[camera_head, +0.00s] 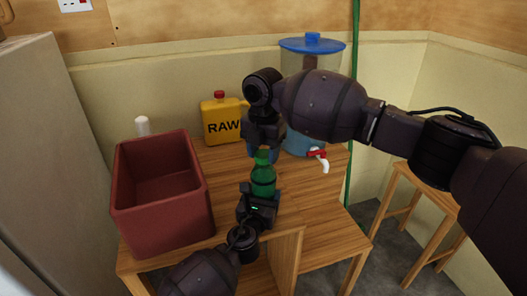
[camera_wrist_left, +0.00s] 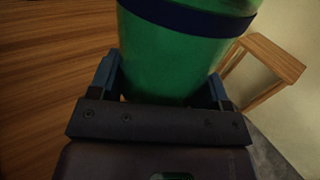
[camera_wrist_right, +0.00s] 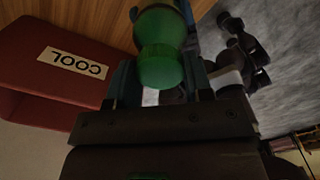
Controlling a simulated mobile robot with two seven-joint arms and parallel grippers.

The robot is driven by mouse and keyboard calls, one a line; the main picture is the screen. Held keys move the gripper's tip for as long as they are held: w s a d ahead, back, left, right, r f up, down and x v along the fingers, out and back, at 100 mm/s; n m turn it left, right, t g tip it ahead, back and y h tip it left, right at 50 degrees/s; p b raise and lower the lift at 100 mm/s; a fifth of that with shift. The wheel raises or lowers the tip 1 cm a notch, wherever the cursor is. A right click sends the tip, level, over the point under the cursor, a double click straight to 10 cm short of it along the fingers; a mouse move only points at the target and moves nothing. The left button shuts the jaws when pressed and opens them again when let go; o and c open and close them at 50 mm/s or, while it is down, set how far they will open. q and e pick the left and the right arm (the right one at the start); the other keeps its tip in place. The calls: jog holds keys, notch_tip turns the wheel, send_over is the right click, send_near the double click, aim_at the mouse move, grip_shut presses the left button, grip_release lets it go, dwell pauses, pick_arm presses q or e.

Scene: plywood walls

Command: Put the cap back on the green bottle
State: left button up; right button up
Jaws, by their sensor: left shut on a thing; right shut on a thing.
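The green bottle (camera_head: 263,181) stands upright above the wooden table, with a dark band around it. My left gripper (camera_head: 260,192) is shut on its lower body, which fills the left wrist view (camera_wrist_left: 175,55) between the fingers. My right gripper (camera_head: 263,152) points down from above and is shut on the green cap (camera_head: 262,157). In the right wrist view the cap (camera_wrist_right: 160,66) sits between the fingers, in line with the bottle (camera_wrist_right: 160,27). The cap is at the bottle's top; I cannot tell whether it is seated.
A dark red bin (camera_head: 160,213) stands left on the table, with a "COOL" label in the right wrist view. Behind are a yellow "RAW" jug (camera_head: 219,121) and a blue-lidded dispenser (camera_head: 312,44) with a red-handled tap (camera_head: 317,155). A wooden stool (camera_head: 422,205) stands right.

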jog(key=m, duration=1.5)
jog(key=shift+m, duration=0.3)
jog(key=m, duration=0.7)
jog(key=shift+f, duration=0.1)
jog(key=m, duration=0.4)
jog(key=shift+m, duration=0.3)
jog(key=m, duration=0.3)
jog(key=shift+m, duration=0.4)
jog(key=o, duration=1.1)
